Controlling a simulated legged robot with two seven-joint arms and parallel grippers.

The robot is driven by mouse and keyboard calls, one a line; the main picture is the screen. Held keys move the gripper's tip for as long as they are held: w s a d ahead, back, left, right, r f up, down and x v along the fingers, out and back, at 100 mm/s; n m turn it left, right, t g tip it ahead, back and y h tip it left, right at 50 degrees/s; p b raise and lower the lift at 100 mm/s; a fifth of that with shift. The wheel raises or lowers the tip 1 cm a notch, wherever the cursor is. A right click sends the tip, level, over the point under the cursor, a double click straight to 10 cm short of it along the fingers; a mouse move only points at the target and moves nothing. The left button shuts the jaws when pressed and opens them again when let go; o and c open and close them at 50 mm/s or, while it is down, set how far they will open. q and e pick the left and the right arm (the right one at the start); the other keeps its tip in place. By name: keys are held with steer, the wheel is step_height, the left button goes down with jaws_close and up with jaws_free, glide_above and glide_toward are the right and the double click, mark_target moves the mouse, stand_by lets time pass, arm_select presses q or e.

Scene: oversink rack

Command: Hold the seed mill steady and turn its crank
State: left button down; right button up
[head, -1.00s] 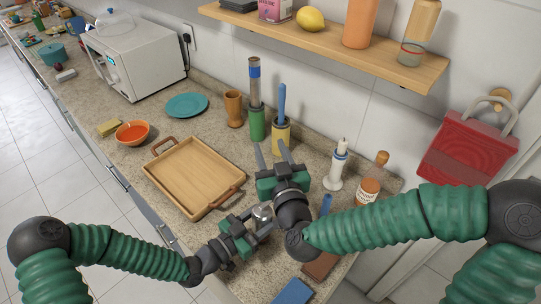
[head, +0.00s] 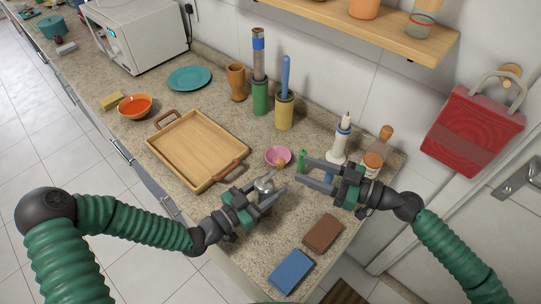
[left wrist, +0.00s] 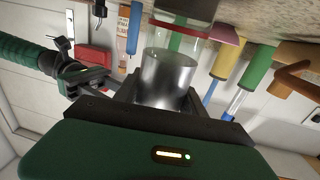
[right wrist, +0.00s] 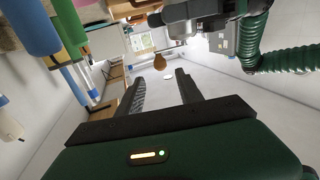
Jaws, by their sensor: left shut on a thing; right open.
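The seed mill (head: 265,185) stands upright near the counter's front edge, its metal top showing in the head view. My left gripper (head: 266,195) is shut around its metal body (left wrist: 167,78); in the left wrist view a clear section with a red band adjoins that body. The crank's wooden knob (head: 281,163) shows beside the pink bowl. My right gripper (head: 303,171) is open and empty, right of the mill, its fingers pointing left toward it. In the right wrist view the brown knob (right wrist: 160,62) appears between the fingers, beyond their tips. The crank arm is hard to make out.
A pink bowl (head: 278,156) sits just behind the mill. A white dispenser (head: 341,142) and an amber bottle (head: 374,160) stand close behind my right gripper. A wooden tray (head: 190,150) lies left. Blue (head: 291,271) and brown (head: 323,233) blocks lie in front.

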steer(key=x, duration=1.1)
steer(key=shift+d, duration=0.1)
steer(key=shift+c, duration=0.2)
jaws_close()
